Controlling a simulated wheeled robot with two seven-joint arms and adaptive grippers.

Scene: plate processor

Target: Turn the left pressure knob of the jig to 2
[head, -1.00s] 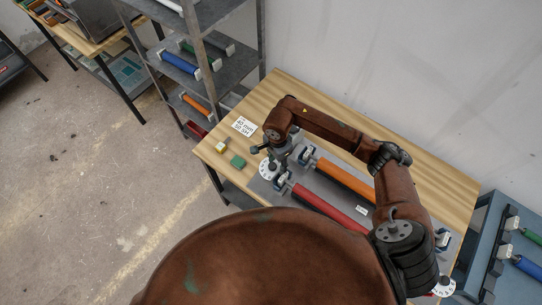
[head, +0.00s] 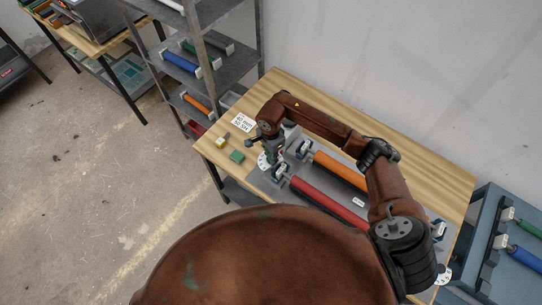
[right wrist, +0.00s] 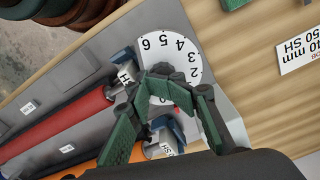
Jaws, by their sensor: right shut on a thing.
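The left pressure knob's white dial (head: 263,162) is at the left end of the grey jig (head: 262,181) on the wooden table. In the right wrist view the dial (right wrist: 151,42) shows numbers 6 down to 2 along its rim. My right gripper (head: 271,150) is over the dial, pointing down. In the right wrist view my right gripper (right wrist: 172,92) is shut on the knob at the dial's middle. The fingers hide most of the knob and part of the dial. A small red mark shows between the fingers. The knob's exact setting cannot be told. My left gripper is not in view.
A red roller (head: 328,203) and an orange roller (head: 340,171) lie on the jig. A shelf (head: 228,67) stands behind; a second dial (head: 444,273) is at the right end.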

